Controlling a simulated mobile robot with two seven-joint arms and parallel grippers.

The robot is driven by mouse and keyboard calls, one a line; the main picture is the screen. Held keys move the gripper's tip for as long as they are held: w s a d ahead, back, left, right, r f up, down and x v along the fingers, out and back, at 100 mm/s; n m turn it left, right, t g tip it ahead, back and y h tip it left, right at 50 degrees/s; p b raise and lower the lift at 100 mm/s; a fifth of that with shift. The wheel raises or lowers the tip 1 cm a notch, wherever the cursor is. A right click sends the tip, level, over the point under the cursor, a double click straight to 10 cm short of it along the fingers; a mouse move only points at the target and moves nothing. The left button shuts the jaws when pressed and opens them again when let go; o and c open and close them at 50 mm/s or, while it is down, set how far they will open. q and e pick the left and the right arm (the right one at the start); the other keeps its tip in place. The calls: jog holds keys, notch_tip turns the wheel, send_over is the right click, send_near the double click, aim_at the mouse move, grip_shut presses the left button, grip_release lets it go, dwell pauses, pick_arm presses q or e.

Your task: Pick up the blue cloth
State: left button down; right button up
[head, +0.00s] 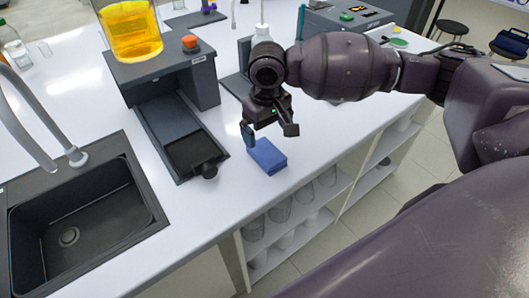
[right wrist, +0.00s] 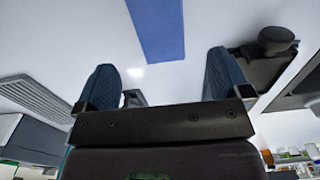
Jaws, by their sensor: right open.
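The blue cloth (head: 267,157) is a folded block lying on the white bench top near its front edge, right of the dark drawer-like tray. My right gripper (head: 270,132) is open and empty, just above and behind the cloth in the head view. In the right wrist view the cloth (right wrist: 157,28) shows at the top, beyond the gap between the two blue-padded fingers (right wrist: 162,88). The fingers are apart from the cloth. My left gripper is not in view.
A dark rig (head: 170,80) bearing a yellow-filled beaker (head: 131,32) and its tray (head: 178,132) with a black knob stand left of the cloth. A sink (head: 78,205) with a grey tap is at far left. The white bench (head: 222,215) is bare in front of the cloth.

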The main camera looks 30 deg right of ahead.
aim_at(266, 151)
notch_tip(266, 151, down, 3)
jog(key=shift+r, duration=0.15)
jog(key=shift+f+b, duration=0.3)
jog(key=shift+f, duration=0.45)
notch_tip(266, 151, down, 4)
jog(key=shift+w+f+b, duration=0.1)
jog(key=shift+w+b, duration=0.05)
jog(key=shift+b, duration=0.25)
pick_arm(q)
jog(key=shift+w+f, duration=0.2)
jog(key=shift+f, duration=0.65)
pick_arm(e)
jog(key=shift+c, duration=0.4)
jog(key=c, duration=0.7)
jog(key=shift+c, duration=1.2)
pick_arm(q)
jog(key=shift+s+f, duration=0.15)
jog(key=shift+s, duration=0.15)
pick_arm(e)
jog(key=shift+r, duration=0.2)
